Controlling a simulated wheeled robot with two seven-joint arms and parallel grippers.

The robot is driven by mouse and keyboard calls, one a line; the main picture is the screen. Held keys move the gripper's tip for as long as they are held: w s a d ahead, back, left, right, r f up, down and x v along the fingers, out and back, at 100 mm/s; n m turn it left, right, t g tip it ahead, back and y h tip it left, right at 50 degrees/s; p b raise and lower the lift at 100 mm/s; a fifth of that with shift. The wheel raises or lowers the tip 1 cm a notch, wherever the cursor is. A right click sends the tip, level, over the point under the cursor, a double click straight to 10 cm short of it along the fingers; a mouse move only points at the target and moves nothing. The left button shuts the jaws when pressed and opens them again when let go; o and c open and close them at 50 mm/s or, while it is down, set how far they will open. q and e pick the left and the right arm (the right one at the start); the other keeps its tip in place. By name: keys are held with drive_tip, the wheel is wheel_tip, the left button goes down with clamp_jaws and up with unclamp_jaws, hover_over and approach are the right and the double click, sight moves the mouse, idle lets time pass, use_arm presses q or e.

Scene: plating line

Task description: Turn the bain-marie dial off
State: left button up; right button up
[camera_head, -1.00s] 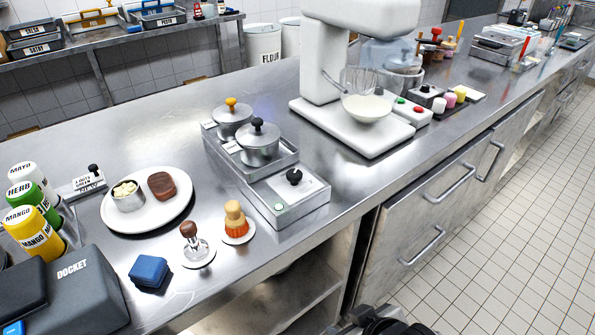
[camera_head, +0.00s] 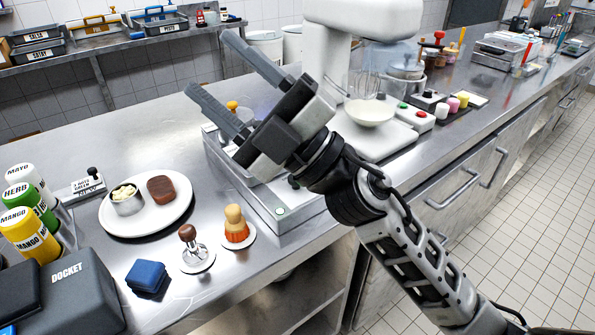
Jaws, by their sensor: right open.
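The bain-marie (camera_head: 268,226) is a low metal unit on the steel counter. A round green indicator (camera_head: 280,211) shows on its front panel. The black dial (camera_head: 293,182) is almost wholly hidden behind my right gripper and wrist. A pot with a yellow knob (camera_head: 232,106) shows in part at the back of the unit; the other pot is hidden. My right gripper (camera_head: 207,70) is open and empty above the bain-marie, its two fingers pointing up and left. I cannot tell any contact with the unit. My left gripper is not in view.
A white plate (camera_head: 178,212) with a brown patty and a small metal cup lies left. A white mixer (camera_head: 365,20) stands behind right. Bare counter lies behind the plate.

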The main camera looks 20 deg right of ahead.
drive_tip(key=s+a+n+g+y, duration=0.25)
drive_tip(key=a+n+g, duration=0.25)
drive_tip(key=n+g, duration=0.45)
drive_tip(key=n+h, duration=0.2)
drive_tip(key=h, duration=2.1)
approach(296, 182)
drive_tip(key=shift+m+g, duration=0.25)
drive_tip(key=x, duration=0.3)
drive_tip(key=w+p+x, duration=0.1)
drive_tip(key=x, duration=0.1)
drive_tip(key=p+x, duration=0.1)
drive_tip(key=x, duration=0.2)
drive_tip(key=shift+w+d, duration=0.2)
drive_tip(key=shift+w, duration=0.25)
drive_tip(key=shift+r, duration=0.1)
drive_tip(key=shift+c, duration=0.3)
drive_tip(key=c, duration=0.9)
